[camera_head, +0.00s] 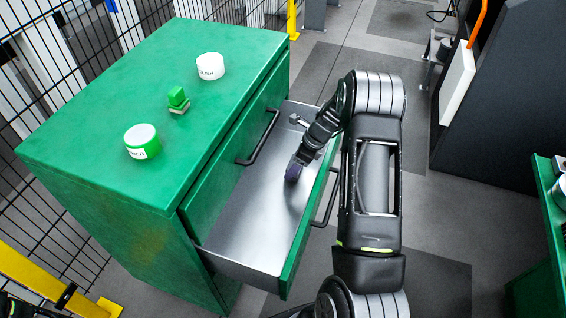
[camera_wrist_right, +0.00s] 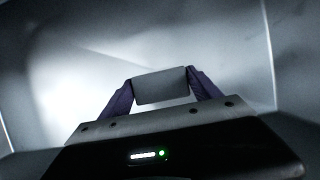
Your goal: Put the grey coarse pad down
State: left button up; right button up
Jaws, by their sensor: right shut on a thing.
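The grey coarse pad (camera_wrist_right: 160,86) is between the two purple fingers of my right gripper (camera_wrist_right: 160,92) in the right wrist view. The right gripper is shut on it. In the head view my right gripper (camera_head: 293,172) reaches down into the open drawer (camera_head: 245,222) of the green cabinet (camera_head: 165,100). The pad is hidden there by the gripper and arm. I cannot tell whether it touches the drawer floor. My left gripper is not in view.
On the cabinet top stand a white tub (camera_head: 210,66), a green-and-white tub (camera_head: 142,141) and a small green block on a pale base (camera_head: 178,98). A small metal item (camera_head: 298,120) lies at the drawer's far end. The near drawer floor is bare.

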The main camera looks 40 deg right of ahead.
jog(key=w+a, duration=0.2)
jog(key=w, duration=0.1)
jog(key=shift+f, duration=0.3)
jog(key=shift+w+a+f, duration=0.1)
jog(key=shift+w+a, duration=0.05)
jog(key=shift+f, duration=0.15)
jog(key=o, duration=1.2)
